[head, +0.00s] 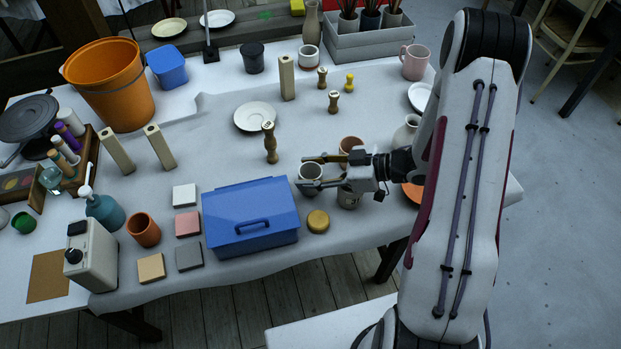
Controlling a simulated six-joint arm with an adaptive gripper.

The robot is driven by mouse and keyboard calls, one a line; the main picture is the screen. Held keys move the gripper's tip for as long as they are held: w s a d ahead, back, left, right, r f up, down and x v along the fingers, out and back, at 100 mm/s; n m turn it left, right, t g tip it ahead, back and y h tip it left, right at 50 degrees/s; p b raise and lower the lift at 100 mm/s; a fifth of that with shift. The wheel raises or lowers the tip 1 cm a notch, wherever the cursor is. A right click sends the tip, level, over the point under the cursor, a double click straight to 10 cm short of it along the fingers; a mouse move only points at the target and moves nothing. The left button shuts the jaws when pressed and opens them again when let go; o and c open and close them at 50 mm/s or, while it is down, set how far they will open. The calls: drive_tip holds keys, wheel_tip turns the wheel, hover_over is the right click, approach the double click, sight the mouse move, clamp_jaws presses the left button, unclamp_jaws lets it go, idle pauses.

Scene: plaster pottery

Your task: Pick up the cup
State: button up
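A small pale cup (311,172) stands on the cloth-covered table, right of the blue box. My gripper (312,171) reaches it from the right with its fingers parted, one on the far side and one on the near side of the cup. Whether the fingers touch the cup is too small to tell. The fingers hide part of its wall. A brown cup (351,144) stands just behind my gripper, and a grey cup (347,200) shows partly below it. A pink mug (414,62) stands at the back right.
A blue box (250,218) and a yellow round lid (318,221) lie close in front. A wooden-coloured turned piece (270,143) and a white saucer (255,117) are to the left. A white vase (406,131) stands near my arm.

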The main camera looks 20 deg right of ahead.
drive_tip(key=shift+r, duration=0.2)
drive_tip(key=shift+c, duration=0.2)
drive_tip(key=shift+r, duration=4.8)
wheel_tip(320, 180, up, 7)
hover_over(310, 171)
drive_tip(key=w+a+m+t+h, duration=0.2)
drive_tip(key=w+a, duration=0.3)
drive_tip(key=w, duration=0.9)
drive_tip(key=w+a+m+t+h, duration=0.15)
drive_tip(key=w+a, duration=0.25)
drive_tip(key=w, duration=1)
drive_tip(key=shift+m+t, duration=0.35)
drive_tip(key=shift+m, duration=0.2)
drive_tip(key=shift+a+f, duration=0.2)
drive_tip(key=shift+f, duration=2.4)
